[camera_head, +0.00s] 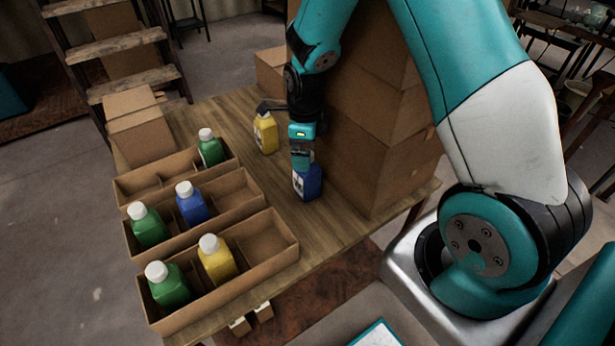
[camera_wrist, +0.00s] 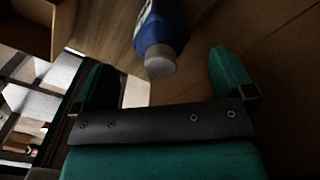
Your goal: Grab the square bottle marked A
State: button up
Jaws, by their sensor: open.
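A square blue bottle (camera_head: 308,184) stands on the wooden table beside the stacked cartons. Its white label shows in part, and I cannot read a letter on it. A yellow bottle (camera_head: 265,134) with a label stands farther back on the table; its mark is also too small to read. My gripper (camera_head: 302,157) is just above the blue bottle and hides its top. The fingers are apart and hold nothing.
Tall stacked cartons (camera_head: 376,140) stand close to the right of the blue bottle. Open cardboard trays (camera_head: 278,259) at the left hold several green, blue and yellow bottles. A closed carton (camera_head: 138,122) sits at the back left. Bare table lies between trays and blue bottle.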

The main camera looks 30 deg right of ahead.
aim_at(307, 175)
jog(key=f, duration=0.4)
jog(key=shift+s+d+f, duration=0.15)
jog(key=shift+d+f, duration=0.05)
jog(key=shift+f, duration=0.1)
jog(key=shift+c, duration=0.5)
jog(key=c, duration=1)
jog(key=shift+a+r, duration=0.1)
jog(key=shift+r, duration=0.05)
